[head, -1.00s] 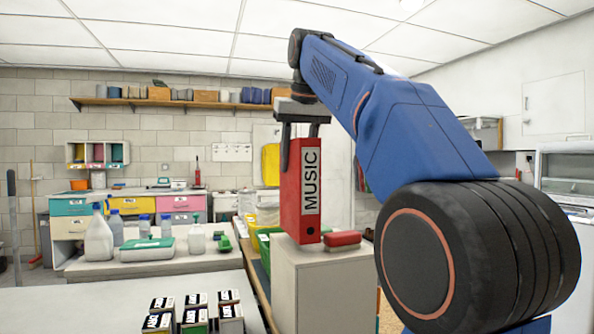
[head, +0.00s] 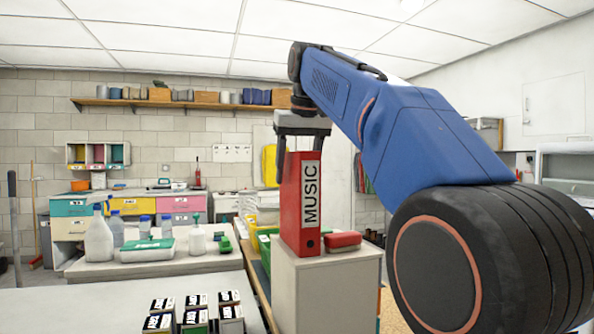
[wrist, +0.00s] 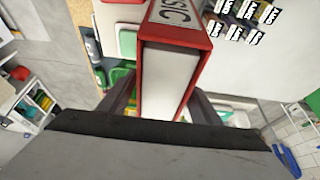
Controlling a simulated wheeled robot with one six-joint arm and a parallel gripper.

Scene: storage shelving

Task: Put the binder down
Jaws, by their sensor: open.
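The red binder (head: 293,200), labelled MUSIC on its spine, stands upright on the top of a white cabinet (head: 325,300). Its base appears to touch the cabinet top. My gripper (head: 299,165) is above it, open, with one finger on either side of the binder's upper part. In the wrist view the binder (wrist: 170,70) sits between the two dark fingers, with its white pages and red covers showing. The right finger's tip is hidden behind the binder in the head view.
A small red object (head: 343,240) lies on the cabinet top right beside the binder. A green bin (head: 264,240) stands left behind the cabinet. Several small labelled boxes (head: 195,315) stand on the white table at front left.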

